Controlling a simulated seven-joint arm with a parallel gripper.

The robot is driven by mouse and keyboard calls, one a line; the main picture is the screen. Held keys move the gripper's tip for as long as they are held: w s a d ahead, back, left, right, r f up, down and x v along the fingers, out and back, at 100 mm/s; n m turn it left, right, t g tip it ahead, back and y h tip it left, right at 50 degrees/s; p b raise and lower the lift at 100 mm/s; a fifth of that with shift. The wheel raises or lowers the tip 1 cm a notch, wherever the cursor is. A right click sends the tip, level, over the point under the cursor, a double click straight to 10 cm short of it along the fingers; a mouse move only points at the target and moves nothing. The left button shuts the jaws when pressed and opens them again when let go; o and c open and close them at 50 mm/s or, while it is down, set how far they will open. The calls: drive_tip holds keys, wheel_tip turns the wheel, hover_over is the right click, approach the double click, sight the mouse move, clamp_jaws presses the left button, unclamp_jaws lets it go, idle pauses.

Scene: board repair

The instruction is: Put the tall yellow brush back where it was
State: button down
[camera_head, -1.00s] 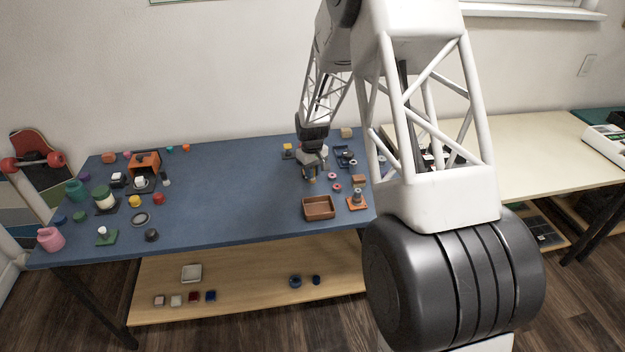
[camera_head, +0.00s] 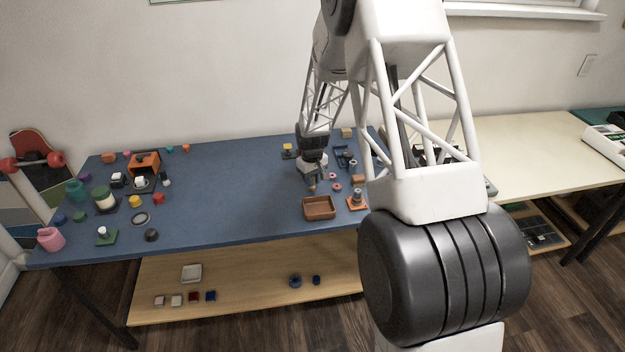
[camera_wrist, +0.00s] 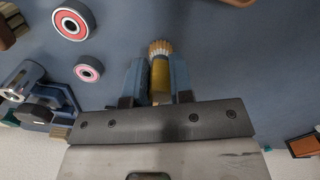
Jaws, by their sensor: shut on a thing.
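The tall yellow brush (camera_wrist: 160,72) is between my gripper's two fingers in the wrist view, with its pale bristle end sticking out past the fingertips. My gripper (camera_wrist: 154,80) is shut on it. In the head view my gripper (camera_head: 312,181) hangs over the right part of the blue table, just behind the brown tray. The brush shows there only as a small brownish tip (camera_head: 312,189) under the fingers. I cannot tell whether the tip touches the table. The spot where the brush stood earlier is not marked in these frames.
The open brown tray (camera_head: 319,213) and an orange base with a grey peg (camera_head: 357,203) stand in front. Red-centred rings (camera_wrist: 73,20) lie near the gripper, with a blue fixture (camera_wrist: 45,98) beyond. The middle of the blue table (camera_head: 235,190) is clear.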

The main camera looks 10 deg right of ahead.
drive_tip(key=c, duration=1)
unclamp_jaws()
drive_tip(key=shift+f, duration=0.1)
wheel_tip(320, 180, up, 12)
drive_tip(key=shift+w+a+f, duration=0.1)
drive_tip(key=shift+w+f, duration=0.05)
drive_tip(key=shift+f, duration=0.05)
drive_tip(key=shift+r, duration=0.35)
